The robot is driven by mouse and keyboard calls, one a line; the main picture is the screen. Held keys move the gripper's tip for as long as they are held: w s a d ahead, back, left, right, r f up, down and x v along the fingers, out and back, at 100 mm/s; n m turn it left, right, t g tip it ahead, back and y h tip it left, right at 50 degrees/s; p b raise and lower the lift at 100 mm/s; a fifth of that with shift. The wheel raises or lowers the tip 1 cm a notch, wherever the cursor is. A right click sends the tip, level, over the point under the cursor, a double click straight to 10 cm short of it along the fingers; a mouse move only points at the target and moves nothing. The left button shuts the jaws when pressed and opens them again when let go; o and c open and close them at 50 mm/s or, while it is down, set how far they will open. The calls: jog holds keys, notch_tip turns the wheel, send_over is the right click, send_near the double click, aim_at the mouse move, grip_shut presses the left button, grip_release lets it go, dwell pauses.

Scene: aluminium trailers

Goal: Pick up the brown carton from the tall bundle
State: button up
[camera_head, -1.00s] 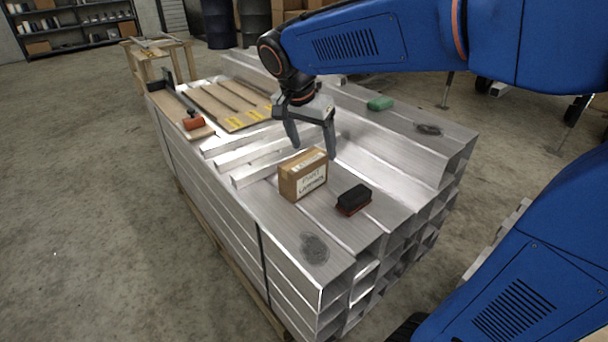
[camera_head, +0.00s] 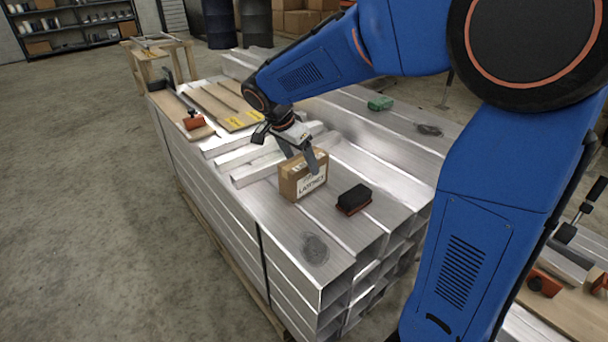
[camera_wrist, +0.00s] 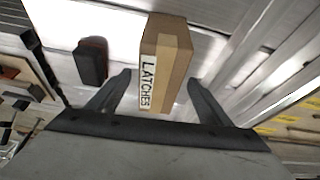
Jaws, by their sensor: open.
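The brown carton (camera_head: 302,177) stands on top of the tall bundle of aluminium tubes (camera_head: 285,215), with a white label on its near side. In the wrist view the carton (camera_wrist: 167,62) shows the label "LATCHES" and a strip of tape. My gripper (camera_head: 302,160) is open at the carton's upper back edge in the head view. In the wrist view its two fingers (camera_wrist: 158,82) are spread, one to each side of the carton's lower end. I cannot tell whether either finger touches the carton.
A black brush with a reddish base (camera_head: 354,199) lies just right of the carton. Loose tube lengths (camera_head: 250,158) lie behind it. A green item (camera_head: 380,104) lies farther back. Boards and a red-handled tool (camera_head: 193,121) are at the bundle's far left.

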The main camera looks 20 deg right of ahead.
jog(key=shift+x, duration=3.95)
jog(key=shift+f, duration=0.2)
jog(key=shift+c, duration=0.6)
jog(key=c, duration=1.4)
jog(key=shift+w+r, duration=0.1)
